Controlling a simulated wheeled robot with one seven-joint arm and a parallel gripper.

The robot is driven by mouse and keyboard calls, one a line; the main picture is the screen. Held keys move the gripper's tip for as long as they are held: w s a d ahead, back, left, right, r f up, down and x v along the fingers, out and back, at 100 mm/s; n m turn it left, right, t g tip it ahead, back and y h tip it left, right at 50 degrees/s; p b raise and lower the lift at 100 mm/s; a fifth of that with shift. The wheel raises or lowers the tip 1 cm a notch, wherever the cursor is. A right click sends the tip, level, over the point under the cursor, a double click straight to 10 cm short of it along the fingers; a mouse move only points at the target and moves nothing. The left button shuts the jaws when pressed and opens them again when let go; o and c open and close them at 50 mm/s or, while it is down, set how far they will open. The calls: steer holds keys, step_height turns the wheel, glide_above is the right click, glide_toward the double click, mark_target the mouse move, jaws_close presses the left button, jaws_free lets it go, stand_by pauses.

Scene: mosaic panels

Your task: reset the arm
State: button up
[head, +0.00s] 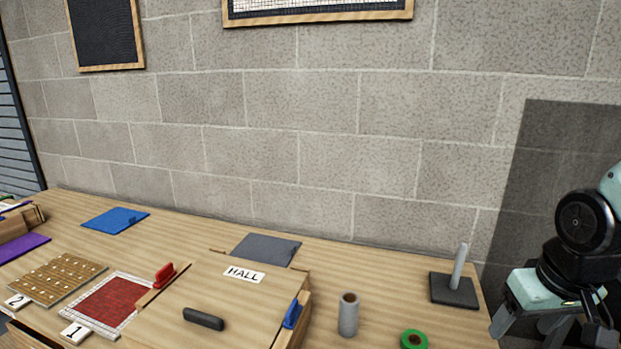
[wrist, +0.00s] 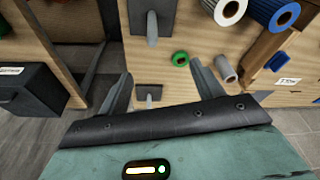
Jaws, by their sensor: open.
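My gripper (wrist: 161,78) is open, with its two fingers spread apart in the wrist view and nothing held between them. In the head view my arm and the teal gripper body are at the far right, beside the table's right edge, partly cut off by the frame. In the wrist view a grey post on a dark base stands beyond the fingers, and a second grey post (wrist: 149,92) shows between them.
The wooden table holds a HALL box (head: 225,295), a grey tube (head: 348,315), a green ring (head: 414,340), a post on a dark base (head: 454,290), a red mosaic panel (head: 108,302) and a blue sheet (head: 115,220). A dark drawer box (wrist: 35,97) is at left. A block wall stands behind.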

steer(key=s+a+f+n+g+b, duration=0.1)
steer(key=s+a+f+n+b, duration=0.2)
steer(key=s+a+f+b, duration=0.3)
steer(key=s+a+f+n+g+b, duration=0.1)
steer(key=s+a+f+n+b, duration=0.3)
steer(key=s+a+f+b, duration=0.3)
steer(key=a+f+b, duration=0.5)
steer(key=f+b, duration=0.1)
steer(key=b, duration=0.3)
steer(key=shift+s+a+f+n+g+y, duration=0.2)
steer(key=shift+f+n+g+y, duration=0.1)
steer(key=shift+f, duration=0.1)
